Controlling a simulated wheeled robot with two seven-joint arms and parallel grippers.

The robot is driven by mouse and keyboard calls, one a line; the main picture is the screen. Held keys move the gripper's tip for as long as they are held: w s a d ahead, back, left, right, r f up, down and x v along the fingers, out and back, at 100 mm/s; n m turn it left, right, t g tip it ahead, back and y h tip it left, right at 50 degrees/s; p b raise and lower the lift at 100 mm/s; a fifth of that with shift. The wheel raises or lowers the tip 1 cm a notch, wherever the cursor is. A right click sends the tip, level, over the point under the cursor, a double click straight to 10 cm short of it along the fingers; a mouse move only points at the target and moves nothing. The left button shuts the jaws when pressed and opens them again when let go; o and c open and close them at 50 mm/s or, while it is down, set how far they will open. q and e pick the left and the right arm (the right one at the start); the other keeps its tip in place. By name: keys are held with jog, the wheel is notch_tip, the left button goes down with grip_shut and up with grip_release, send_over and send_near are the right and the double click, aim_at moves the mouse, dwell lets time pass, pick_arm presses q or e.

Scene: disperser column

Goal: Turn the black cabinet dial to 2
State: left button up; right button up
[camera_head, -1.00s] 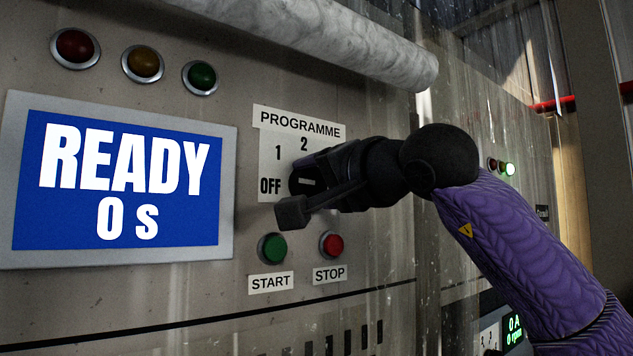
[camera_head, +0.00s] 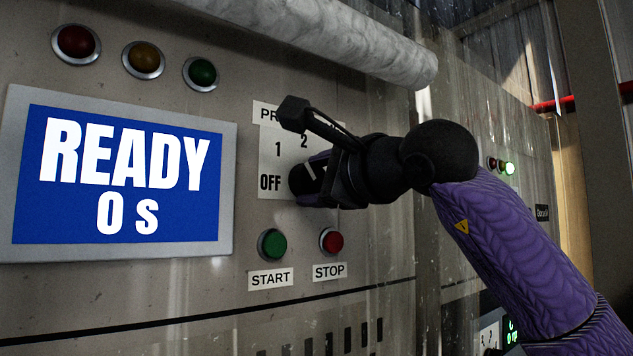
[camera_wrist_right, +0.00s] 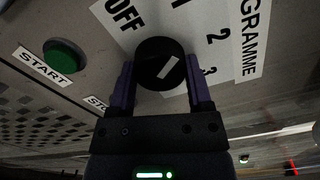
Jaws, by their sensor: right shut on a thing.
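The black dial (camera_head: 301,180) sits on the cabinet's PROGRAMME plate (camera_head: 270,160), with OFF to its left and 1 and 2 above it. Its white mark is tilted; I cannot tell exactly which number it points at. My left gripper is not in view.
A green START button (camera_head: 271,244) and a red STOP button (camera_head: 331,241) are just below the dial. A screen (camera_head: 120,176) at left reads READY 0 s. A thick pale pipe (camera_head: 330,40) runs above. Three lamps (camera_head: 143,60) are at upper left.

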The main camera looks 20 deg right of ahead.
jog(key=m, duration=0.5)
jog(key=shift+f+b, duration=0.1)
jog(key=shift+b, duration=0.25)
jog(key=shift+m, duration=0.9)
jog(key=o, duration=1.3)
jog(key=shift+s, duration=0.25)
jog(key=b+v, duration=0.3)
jog(key=v, duration=0.6)
jog(key=shift+s, duration=0.2)
